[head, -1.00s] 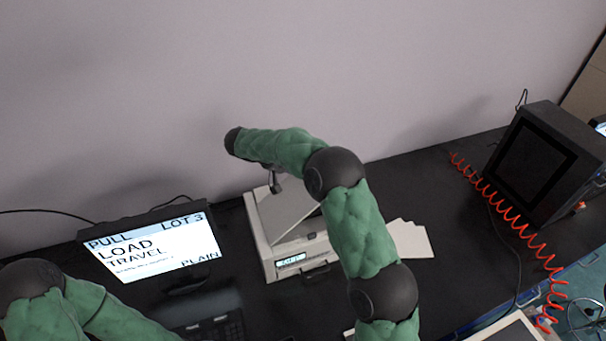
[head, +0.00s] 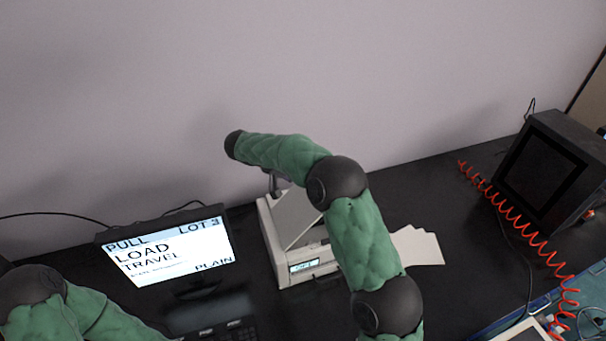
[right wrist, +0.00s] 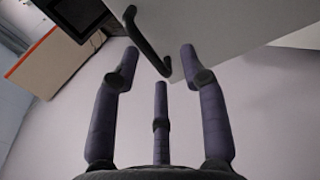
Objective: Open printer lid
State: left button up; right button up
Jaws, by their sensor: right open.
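The printer (head: 318,268) is a pale box with a small lit display, standing on the black bench behind my right arm. Its grey lid (head: 296,218) is tilted up from the body; my arm hides part of it. In the right wrist view the lid is the pale panel (right wrist: 215,25), with a black bar handle (right wrist: 150,50) at its edge. My right gripper (right wrist: 159,62) is open, its fingers spread, with the handle near and between the fingertips. In the head view only a small dark part of it (head: 272,184) shows. My left arm shows at lower left; its gripper is out of view.
A monitor (head: 170,252) stands left of the printer, with a dark keyboard (head: 225,333) in front. Loose white sheets (head: 420,246) lie right of the printer. A black boxy machine (head: 548,165) and a red coiled cable (head: 515,222) are at right. The wall is close behind.

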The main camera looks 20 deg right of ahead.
pick_arm(q)
jog(key=shift+d, duration=0.1)
pick_arm(e)
jog(key=v, duration=1.1)
jog(key=shift+r, duration=0.25)
